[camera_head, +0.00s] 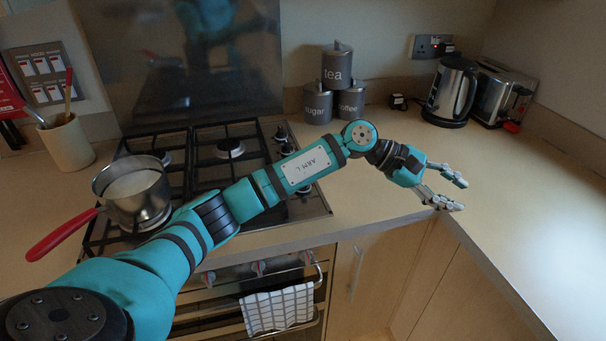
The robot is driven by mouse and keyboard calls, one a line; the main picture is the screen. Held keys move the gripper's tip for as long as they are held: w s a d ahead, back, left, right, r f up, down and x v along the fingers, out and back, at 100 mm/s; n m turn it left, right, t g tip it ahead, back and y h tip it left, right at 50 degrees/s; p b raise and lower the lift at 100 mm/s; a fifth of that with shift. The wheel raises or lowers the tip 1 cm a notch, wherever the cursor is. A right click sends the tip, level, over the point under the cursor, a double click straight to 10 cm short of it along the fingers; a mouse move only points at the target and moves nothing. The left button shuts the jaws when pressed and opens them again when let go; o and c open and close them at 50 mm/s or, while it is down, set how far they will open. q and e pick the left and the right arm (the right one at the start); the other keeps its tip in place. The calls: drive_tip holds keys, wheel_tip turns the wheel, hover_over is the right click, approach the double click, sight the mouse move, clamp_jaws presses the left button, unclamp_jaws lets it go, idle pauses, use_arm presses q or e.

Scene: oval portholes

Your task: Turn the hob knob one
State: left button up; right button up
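The gas hob (258,130) is set in the worktop at the left centre. Dark knobs show along its right side, with one knob (281,132) near the back and another (287,148) just in front of it. My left arm crosses over the hob and hides part of the knob row and the front burners. My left gripper (461,194) is beyond the hob to the right, over the worktop near its inner front corner. Its fingers are spread apart and empty, away from the knobs. My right gripper is not in view.
A steel pan (137,196) with a red handle stands on the hob's left. Tea, sugar and coffee canisters (337,66) are stacked behind. A kettle (450,92) and toaster (503,94) stand back right. The oven front has knobs (258,268) and a checked towel (278,309). The right worktop is clear.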

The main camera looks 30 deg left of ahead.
use_arm(q)
drive_tip(key=w+a+m+g+y, duration=0.1)
drive_tip(key=a+m+y, duration=0.15)
drive_tip(key=a, duration=0.45)
drive_tip(key=w+a+m+y, duration=0.1)
drive_tip(key=w+a+y, duration=0.1)
drive_tip(key=a+y, duration=0.35)
drive_tip(key=s+a+r+g+y, duration=0.1)
drive_tip(key=s+a+r+y, duration=0.25)
drive_tip(key=a, duration=0.75)
drive_tip(key=s+a+r+g+y, duration=0.2)
drive_tip(key=a+r, duration=0.2)
drive_tip(key=a, duration=0.7)
drive_tip(key=shift+m+h, duration=0.25)
drive_tip(key=shift+m, duration=0.1)
drive_tip(key=f, duration=0.5)
drive_tip(key=f+p, duration=0.1)
drive_tip(key=f, duration=1)
drive_tip(key=shift+w+d+f, duration=0.3)
drive_tip(key=shift+d+f, duration=0.05)
clamp_jaws()
